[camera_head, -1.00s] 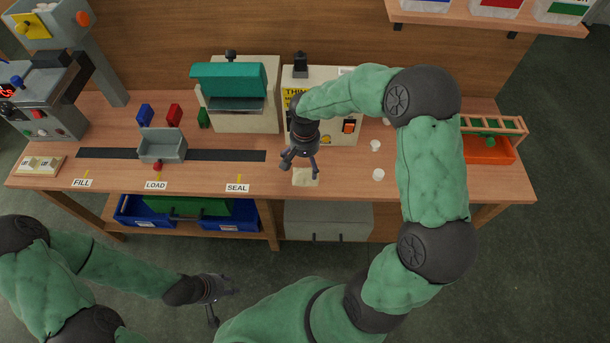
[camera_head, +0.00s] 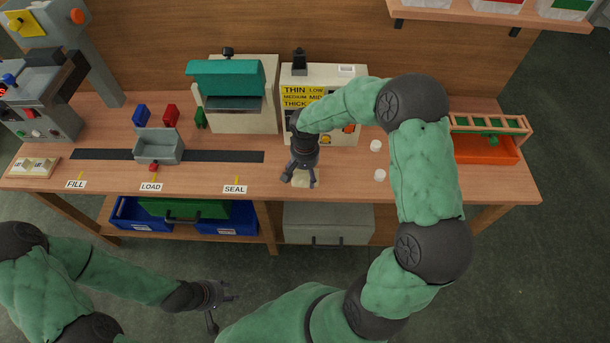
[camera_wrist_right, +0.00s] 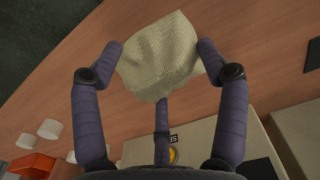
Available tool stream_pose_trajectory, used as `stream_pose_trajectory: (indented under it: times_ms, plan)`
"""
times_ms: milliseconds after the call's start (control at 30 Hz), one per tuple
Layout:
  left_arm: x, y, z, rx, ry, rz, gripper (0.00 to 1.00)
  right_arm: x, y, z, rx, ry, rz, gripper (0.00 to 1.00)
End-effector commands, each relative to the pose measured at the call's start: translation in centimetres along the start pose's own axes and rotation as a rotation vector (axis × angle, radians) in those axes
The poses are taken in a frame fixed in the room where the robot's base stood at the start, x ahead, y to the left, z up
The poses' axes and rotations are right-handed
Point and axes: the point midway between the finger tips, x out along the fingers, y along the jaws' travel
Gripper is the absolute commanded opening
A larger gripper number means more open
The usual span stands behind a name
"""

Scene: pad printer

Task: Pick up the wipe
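The wipe (camera_head: 301,182) is a cream, textured cloth lying on the bench near its front edge. My right gripper (camera_head: 300,182) points down over it with its fingers spread. In the right wrist view the wipe (camera_wrist_right: 160,55) lies between the two side fingers of the gripper (camera_wrist_right: 162,48), bulging slightly, with the third finger below it. The side fingertips are close to its edges; I cannot tell if they touch. My left gripper (camera_head: 226,307) is open and empty, low in front of the bench.
Behind my right gripper is a cream machine with a yellow thickness label (camera_head: 297,93). Small white cups (camera_head: 379,175) and an orange tray (camera_head: 487,153) are to the right. A grey bin (camera_head: 158,147) stands left on a dark strip. Bench (camera_head: 225,178) is clear left of the wipe.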

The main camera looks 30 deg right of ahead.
Motion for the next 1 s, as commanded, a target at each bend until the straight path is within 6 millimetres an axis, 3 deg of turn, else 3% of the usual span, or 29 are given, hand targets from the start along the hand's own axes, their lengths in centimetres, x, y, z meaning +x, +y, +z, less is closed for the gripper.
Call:
stream_pose_trajectory:
  times_ms: [567, 767, 1000]
  plan:
    - [-0.3, 0.1, 0.0, 0.000, 0.000, 0.000, 0.40, -0.7, 0.0, 0.1, 0.000, -0.001, 0.001, 0.51]
    - [-1.2, 0.4, 0.1, 0.000, 0.000, 0.000, 0.40, -3.1, 0.0, 0.0, 0.000, 0.001, 0.001, 0.51]
    - [-3.1, 1.1, 0.1, 0.000, 0.000, 0.000, 0.40, -7.4, -3.4, 0.5, -0.006, 0.002, -0.001, 0.51]
